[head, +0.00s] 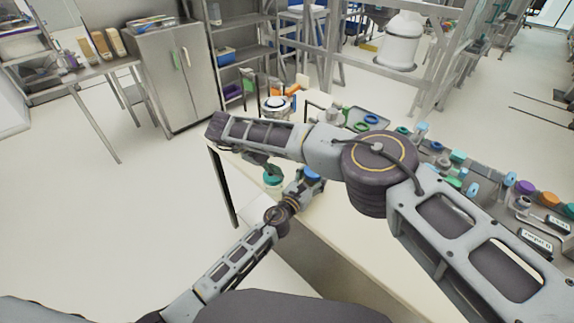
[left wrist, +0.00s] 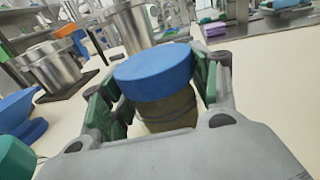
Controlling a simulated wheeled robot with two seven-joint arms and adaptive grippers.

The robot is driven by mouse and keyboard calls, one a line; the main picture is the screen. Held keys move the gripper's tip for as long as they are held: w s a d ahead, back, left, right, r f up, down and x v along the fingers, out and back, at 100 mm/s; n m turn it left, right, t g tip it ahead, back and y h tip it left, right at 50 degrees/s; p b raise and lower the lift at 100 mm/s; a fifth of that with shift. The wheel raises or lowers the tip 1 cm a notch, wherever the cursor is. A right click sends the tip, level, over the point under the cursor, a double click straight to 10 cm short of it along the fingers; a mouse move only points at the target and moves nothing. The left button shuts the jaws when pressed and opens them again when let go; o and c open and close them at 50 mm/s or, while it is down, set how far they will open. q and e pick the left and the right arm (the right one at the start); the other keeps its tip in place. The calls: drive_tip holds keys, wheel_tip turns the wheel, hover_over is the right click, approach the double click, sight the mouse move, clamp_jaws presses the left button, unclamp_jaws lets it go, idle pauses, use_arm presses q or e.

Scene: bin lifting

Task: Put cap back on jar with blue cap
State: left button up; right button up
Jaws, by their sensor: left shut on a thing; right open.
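The jar (left wrist: 165,108) with the blue cap (left wrist: 155,70) stands between the green-padded fingers of my left gripper (left wrist: 160,105) in the left wrist view. The gripper is shut on the jar body. The cap rests on the jar's top; I cannot tell whether it is screwed down. In the head view the blue cap (head: 312,173) shows just beyond my left gripper (head: 303,184), below my right forearm.
The bench (head: 340,240) holds many items on its right side, including an orange cap (head: 550,198), a purple cap (head: 525,187) and a blue ring (head: 371,118). Metal canisters (left wrist: 52,65) stand behind the jar. A blue object (left wrist: 20,115) lies at left in the wrist view.

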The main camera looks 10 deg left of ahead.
use_arm(q)
drive_tip(key=shift+r, duration=0.1)
idle(0.5)
drive_tip(key=o, duration=1.5)
drive_tip(key=shift+s, duration=0.15)
drive_tip(key=shift+v, duration=5.85)
drive_tip(key=shift+a, duration=0.1)
drive_tip(key=shift+a, duration=0.1)
